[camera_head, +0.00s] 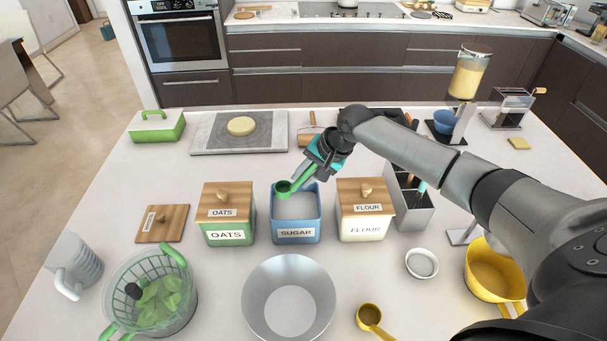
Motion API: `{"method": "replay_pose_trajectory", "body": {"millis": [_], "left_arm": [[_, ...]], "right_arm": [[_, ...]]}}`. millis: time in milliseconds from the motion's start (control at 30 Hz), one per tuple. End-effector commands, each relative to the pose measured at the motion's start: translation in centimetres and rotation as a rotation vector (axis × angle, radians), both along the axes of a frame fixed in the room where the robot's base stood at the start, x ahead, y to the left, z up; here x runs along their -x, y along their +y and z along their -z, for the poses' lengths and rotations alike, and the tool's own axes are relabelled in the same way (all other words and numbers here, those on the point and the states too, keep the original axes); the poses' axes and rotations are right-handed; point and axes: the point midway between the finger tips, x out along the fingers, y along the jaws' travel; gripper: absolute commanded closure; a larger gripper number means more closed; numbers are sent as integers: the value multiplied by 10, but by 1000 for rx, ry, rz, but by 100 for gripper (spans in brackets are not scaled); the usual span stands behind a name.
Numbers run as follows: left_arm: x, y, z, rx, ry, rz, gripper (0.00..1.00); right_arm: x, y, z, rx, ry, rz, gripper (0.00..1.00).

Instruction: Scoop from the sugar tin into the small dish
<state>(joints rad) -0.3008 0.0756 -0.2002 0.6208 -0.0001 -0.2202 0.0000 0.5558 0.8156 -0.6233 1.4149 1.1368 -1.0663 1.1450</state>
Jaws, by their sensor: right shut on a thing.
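The blue sugar tin (296,235) stands open in the middle of the counter, with white sugar (295,206) inside. My right gripper (316,167) is shut on a green scoop (285,187). The scoop's bowl is over the back left part of the tin's opening; I cannot tell whether it touches the sugar or holds any. A small white dish (422,264) sits on the counter to the right, in front of the flour tin. My left gripper is not in view.
A wooden lid (162,223) lies left of the lidded oats tin (228,213). The lidded flour tin (364,210) stands close right of the sugar tin. A metal bowl (289,299) is in front, with a yellow scoop (370,316) and yellow pot (492,270) to the right.

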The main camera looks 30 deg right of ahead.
Motion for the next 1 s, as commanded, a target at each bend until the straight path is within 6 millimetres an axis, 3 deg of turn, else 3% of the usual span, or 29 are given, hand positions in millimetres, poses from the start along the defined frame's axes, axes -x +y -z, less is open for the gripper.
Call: {"method": "replay_pose_trajectory", "body": {"millis": [33, 300, 500, 1000], "left_arm": [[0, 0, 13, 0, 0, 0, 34], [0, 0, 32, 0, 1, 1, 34], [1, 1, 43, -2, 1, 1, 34], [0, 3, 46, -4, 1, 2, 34]], "right_arm": [[-1, 0, 10, 0, -2, 0, 100], [-1, 1, 55, -3, -1, 1, 100], [-1, 0, 77, -3, -2, 0, 100], [-1, 0, 84, -2, -2, 0, 100]]}}
